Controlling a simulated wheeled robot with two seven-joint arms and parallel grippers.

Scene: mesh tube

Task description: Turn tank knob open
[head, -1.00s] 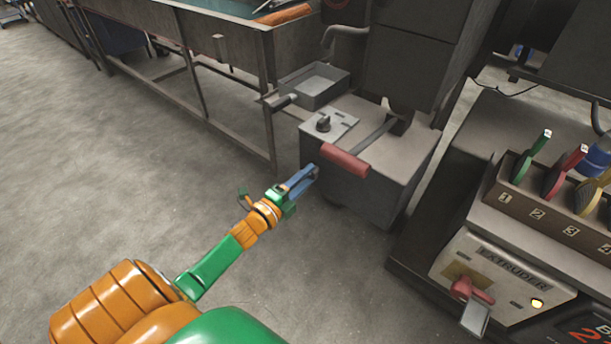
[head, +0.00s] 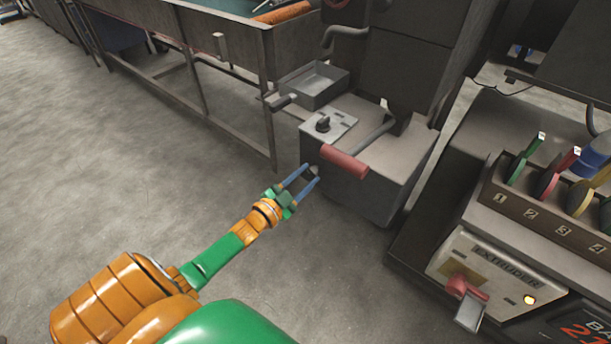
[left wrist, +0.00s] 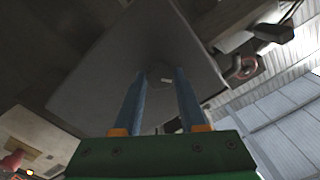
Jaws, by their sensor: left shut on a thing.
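A grey box-shaped tank (head: 365,190) stands on the floor right of centre in the head view. My left gripper (head: 312,174) is at its front face, below the red handle. Its two blue fingers stand on either side of a small dark knob (head: 313,171) and are shut on it. In the left wrist view my left gripper (left wrist: 161,72) has its fingertips around the dark knob (left wrist: 160,75) on the grey face. How far the knob is turned cannot be told. My right gripper is not in view.
A red-handled lever (head: 344,162) juts out just above my gripper. A small black knob (head: 323,124) sits on the tank's top plate. A grey tray (head: 315,85) is behind. The extruder panel (head: 495,270) with spools stands at the right. Floor is clear at the left.

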